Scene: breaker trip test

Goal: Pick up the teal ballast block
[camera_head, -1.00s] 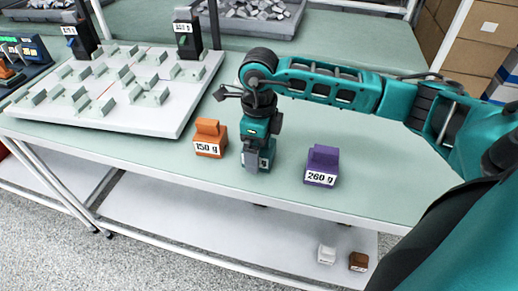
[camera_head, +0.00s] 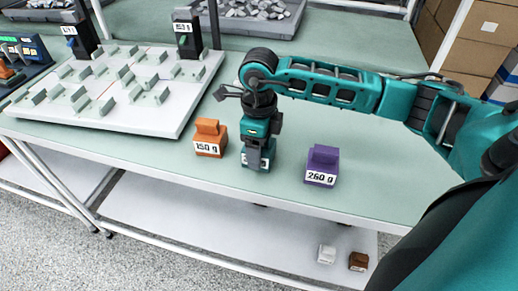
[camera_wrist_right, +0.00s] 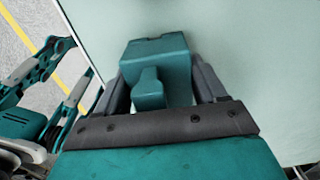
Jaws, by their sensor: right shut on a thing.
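The teal ballast block (camera_head: 252,158) stands on the pale green bench top between the orange and purple blocks. In the head view my right gripper covers most of it, and its label is partly hidden. My right gripper (camera_head: 257,164) points down over the block. In the right wrist view the block (camera_wrist_right: 158,62) shows its wide body and raised knob. The two grey fingers of the right gripper (camera_wrist_right: 157,88) stand one on each side of the knob, shut on it. I cannot tell whether the block is clear of the bench. My left gripper is not in view.
An orange block (camera_head: 209,138) marked 150 g stands close on the left, and a purple block (camera_head: 322,165) marked 260 g on the right. A white slotted board (camera_head: 150,118) lies at the left. White and brown blocks (camera_head: 358,261) sit on the lower shelf.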

